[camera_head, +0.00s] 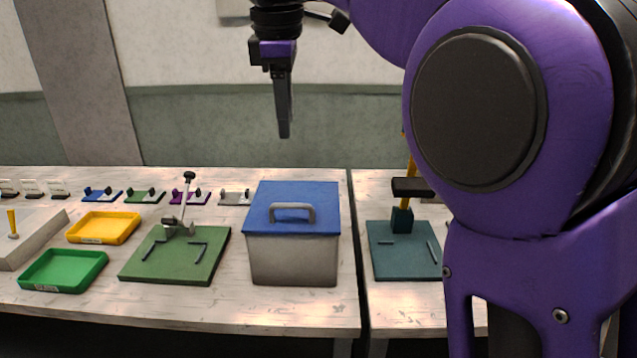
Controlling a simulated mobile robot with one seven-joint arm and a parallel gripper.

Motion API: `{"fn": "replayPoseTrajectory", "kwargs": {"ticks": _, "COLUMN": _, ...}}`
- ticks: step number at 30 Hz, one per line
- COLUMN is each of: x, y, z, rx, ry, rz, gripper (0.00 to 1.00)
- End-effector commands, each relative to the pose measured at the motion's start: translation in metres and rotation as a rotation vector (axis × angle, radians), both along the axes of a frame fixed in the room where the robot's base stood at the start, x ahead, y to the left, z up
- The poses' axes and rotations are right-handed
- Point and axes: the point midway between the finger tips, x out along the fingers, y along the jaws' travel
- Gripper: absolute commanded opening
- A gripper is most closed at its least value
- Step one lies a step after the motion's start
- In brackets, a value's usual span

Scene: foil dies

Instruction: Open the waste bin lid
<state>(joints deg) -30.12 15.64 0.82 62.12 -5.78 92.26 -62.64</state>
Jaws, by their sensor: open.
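The waste bin (293,260) is a grey box near the right end of the left table. Its blue lid (293,198) lies shut on top, with a grey bar handle (292,210) near the front edge. My gripper (284,136) points down in the air above the bin, apart from the lid. It is open and empty; seen edge-on, its fingers overlap and the gap between them is hidden.
Left of the bin is a green base (172,262) with an upright lever (187,195). Yellow (103,228) and green (63,270) trays lie further left. A teal press base (405,262) stands on the right table. My arm hides the right side.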

Motion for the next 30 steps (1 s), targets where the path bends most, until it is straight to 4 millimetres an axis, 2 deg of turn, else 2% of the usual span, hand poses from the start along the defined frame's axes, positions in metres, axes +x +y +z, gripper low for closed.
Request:
{"fn": "replayPoseTrajectory", "kwargs": {"ticks": 5, "x": 0.002, "y": 0.002, "z": -0.018, "rx": 0.005, "ry": 0.005, "rz": 0.007, "gripper": 0.45}}
{"fn": "replayPoseTrajectory", "kwargs": {"ticks": 21, "x": 0.024, "y": 0.003, "z": -0.130, "rx": 0.003, "ry": 0.005, "rz": 0.006, "gripper": 0.45}}
{"fn": "replayPoseTrajectory", "kwargs": {"ticks": 24, "x": 0.027, "y": 0.003, "z": -0.146, "rx": 0.003, "ry": 0.005, "rz": 0.005, "gripper": 0.45}}
{"fn": "replayPoseTrajectory", "kwargs": {"ticks": 30, "x": 0.032, "y": 0.003, "z": -0.166, "rx": 0.004, "ry": 0.003, "rz": 0.005, "gripper": 0.45}}
